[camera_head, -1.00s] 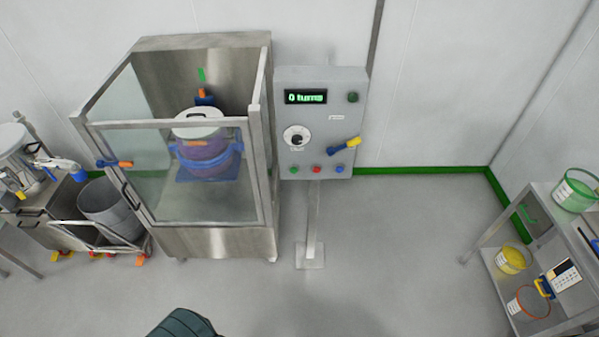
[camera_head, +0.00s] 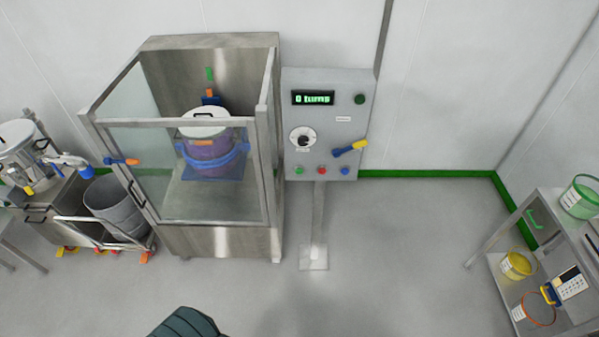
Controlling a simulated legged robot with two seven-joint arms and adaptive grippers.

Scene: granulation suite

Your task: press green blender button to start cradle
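The green button (camera_head: 299,171) sits at the lower left of the grey control panel (camera_head: 360,120), beside a red button (camera_head: 322,171) and a blue button (camera_head: 345,171). The panel's display (camera_head: 313,98) shows green text that seems to read "0 turns". The blender cabinet (camera_head: 215,242) stands left of the panel, its glass front appearing closed. Inside it a lidded drum (camera_head: 208,155) rests in a blue cradle (camera_head: 215,176). Neither of my grippers shows.
A grey bin (camera_head: 113,212) on a cart stands left of the cabinet. A steel shelf (camera_head: 500,222) with several tubs is at the right. The floor before the panel is clear.

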